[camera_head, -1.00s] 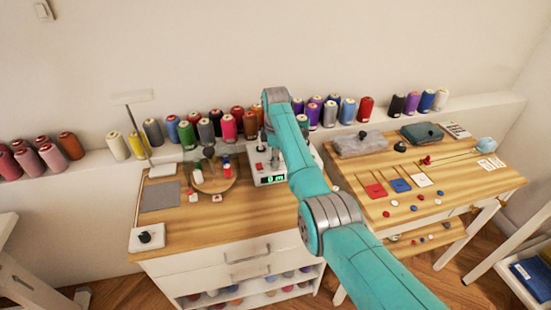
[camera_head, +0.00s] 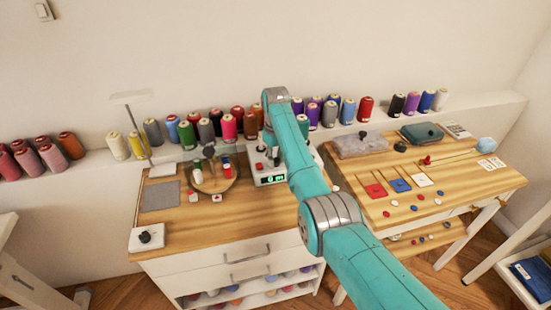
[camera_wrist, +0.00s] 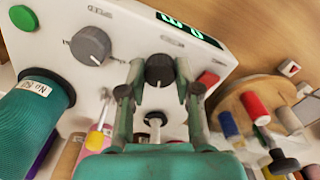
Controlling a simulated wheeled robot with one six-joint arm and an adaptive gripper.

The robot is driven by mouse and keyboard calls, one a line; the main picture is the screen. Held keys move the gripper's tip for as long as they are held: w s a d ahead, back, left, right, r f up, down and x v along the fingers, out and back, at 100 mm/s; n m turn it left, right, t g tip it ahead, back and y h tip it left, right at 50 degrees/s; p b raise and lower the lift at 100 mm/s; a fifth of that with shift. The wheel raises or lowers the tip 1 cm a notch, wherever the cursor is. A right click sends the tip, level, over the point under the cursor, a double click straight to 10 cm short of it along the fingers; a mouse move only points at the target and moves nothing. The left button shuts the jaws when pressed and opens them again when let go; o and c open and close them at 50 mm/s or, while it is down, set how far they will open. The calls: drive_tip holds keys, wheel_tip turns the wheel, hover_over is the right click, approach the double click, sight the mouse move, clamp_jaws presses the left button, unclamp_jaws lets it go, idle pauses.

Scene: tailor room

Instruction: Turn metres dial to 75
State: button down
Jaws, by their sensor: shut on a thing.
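The white winding machine (camera_head: 264,180) stands on the wooden cabinet top, partly hidden behind my arm. In the wrist view its white panel (camera_wrist: 125,35) carries two dark grey dials. My gripper (camera_wrist: 160,72) is shut on the dial nearer the display (camera_wrist: 160,68), with one finger at each side of it. The other dial (camera_wrist: 90,46) is free, off to the left.
A red button (camera_wrist: 208,79) and a green button (camera_wrist: 25,17) are on the panel. A teal spool (camera_wrist: 35,110) stands close by. A round wooden stand (camera_head: 215,183) with small spools is left of the machine. A second table (camera_head: 430,190) is at right.

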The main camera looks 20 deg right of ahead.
sight(276, 160)
drive_tip(key=m, duration=0.3)
drive_tip(key=shift+m, duration=2.1)
drive_tip(key=c, duration=0.8)
unclamp_jaws()
drive_tip(key=shift+r, duration=0.1)
wheel_tip(276, 160, up, 12)
